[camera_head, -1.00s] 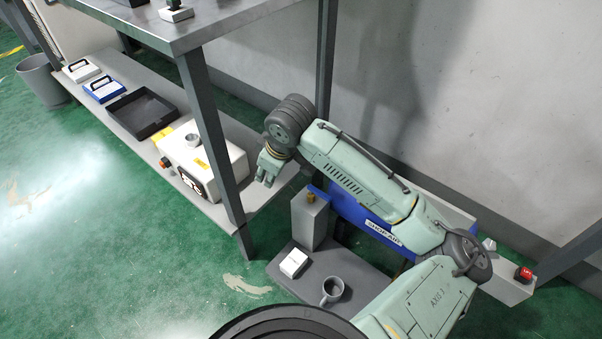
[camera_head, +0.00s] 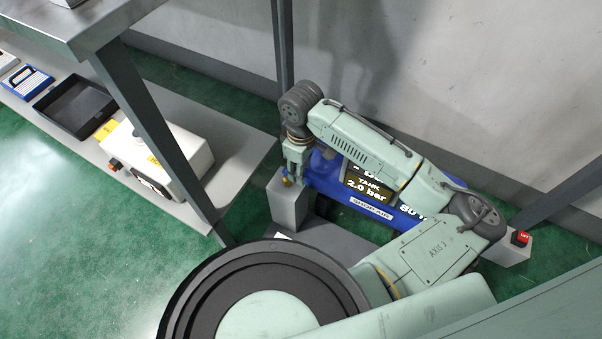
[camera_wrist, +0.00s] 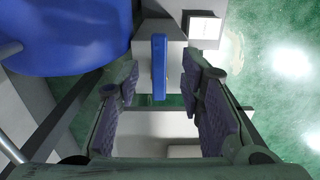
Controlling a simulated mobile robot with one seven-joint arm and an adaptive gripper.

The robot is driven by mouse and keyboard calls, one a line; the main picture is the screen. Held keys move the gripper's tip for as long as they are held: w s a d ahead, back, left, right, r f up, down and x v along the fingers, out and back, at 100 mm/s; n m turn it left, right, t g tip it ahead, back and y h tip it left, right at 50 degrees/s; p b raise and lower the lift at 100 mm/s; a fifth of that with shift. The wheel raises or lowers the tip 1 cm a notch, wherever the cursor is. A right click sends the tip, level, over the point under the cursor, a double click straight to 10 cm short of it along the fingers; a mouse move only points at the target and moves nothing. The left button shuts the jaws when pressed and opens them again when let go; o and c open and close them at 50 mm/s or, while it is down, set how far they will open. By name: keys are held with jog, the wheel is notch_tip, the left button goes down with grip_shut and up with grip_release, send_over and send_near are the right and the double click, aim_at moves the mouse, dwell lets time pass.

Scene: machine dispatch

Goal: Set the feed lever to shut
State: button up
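A blue bar (camera_wrist: 159,66), which looks like the feed lever, lies on top of a grey box-shaped post in the wrist view. In the head view this grey post (camera_head: 287,207) stands in front of a blue tank (camera_head: 325,195), and my gripper (camera_head: 294,180) is right above its top, hiding most of the lever. In the wrist view my gripper (camera_wrist: 162,80) is open, with one finger on each side of the bar in the picture and a gap on both sides. I cannot tell whether the fingertips reach down around it.
The tank carries a display (camera_head: 368,188) reading "TANK 2.0 bar" and a "SHOP AIR" label. A white box (camera_head: 160,160) and a black tray (camera_head: 75,105) rest on a low shelf at left. A red button (camera_head: 521,238) is at right.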

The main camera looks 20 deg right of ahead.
jog(key=shift+f, duration=1.7)
grip_shut()
